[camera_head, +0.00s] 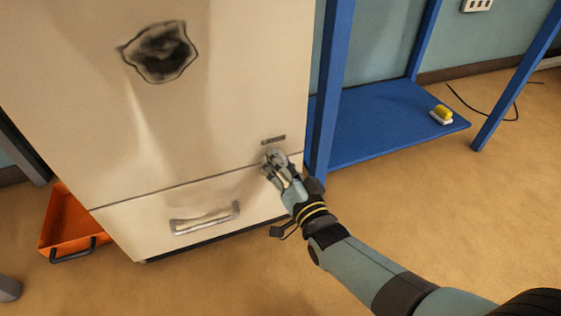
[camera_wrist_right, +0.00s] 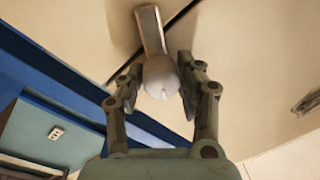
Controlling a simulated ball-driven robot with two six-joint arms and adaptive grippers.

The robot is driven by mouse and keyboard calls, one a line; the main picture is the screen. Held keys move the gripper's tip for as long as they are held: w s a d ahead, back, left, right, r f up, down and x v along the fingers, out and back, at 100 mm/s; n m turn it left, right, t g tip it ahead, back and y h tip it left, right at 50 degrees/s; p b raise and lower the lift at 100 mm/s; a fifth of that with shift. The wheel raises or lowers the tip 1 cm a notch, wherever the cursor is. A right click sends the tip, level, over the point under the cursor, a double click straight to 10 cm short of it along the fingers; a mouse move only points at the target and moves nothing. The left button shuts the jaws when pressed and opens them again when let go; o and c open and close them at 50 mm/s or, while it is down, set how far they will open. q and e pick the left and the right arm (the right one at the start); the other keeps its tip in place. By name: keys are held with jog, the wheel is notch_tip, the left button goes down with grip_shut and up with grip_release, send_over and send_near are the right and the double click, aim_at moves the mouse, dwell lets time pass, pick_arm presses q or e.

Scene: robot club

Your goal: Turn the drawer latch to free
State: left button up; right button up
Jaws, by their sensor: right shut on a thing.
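The drawer latch (camera_wrist_right: 151,32) is a grey bar with a rounded knob, on the front of a cream cabinet (camera_head: 225,90). In the right wrist view it lies across the dark seam above the drawer. My right gripper (camera_head: 272,162) is at the latch, near the cabinet's right edge. In the right wrist view its two fingers (camera_wrist_right: 160,85) are on either side of the knob, shut on it. In the head view the gripper hides most of the latch. The drawer (camera_head: 150,220) is closed and has a silver handle (camera_head: 205,217). My left gripper is not in view.
A blue frame with a low shelf (camera_head: 370,120) stands close to the right of the cabinet. A yellow and white object (camera_head: 442,114) lies on the shelf. An orange tray (camera_head: 67,222) is on the floor at the left. The floor in front is clear.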

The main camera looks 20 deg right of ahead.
jog(key=m, duration=0.6)
jog(key=shift+f+m, duration=0.1)
jog(key=shift+m, duration=0.3)
jog(key=m, duration=0.2)
jog(key=shift+m+h, duration=0.3)
jog(key=shift+m, duration=1.7)
jog(key=o, duration=1)
jog(key=shift+o, duration=0.8)
jog(key=s, duration=1.2)
jog(key=shift+d+f, duration=0.15)
jog(key=shift+f, duration=0.25)
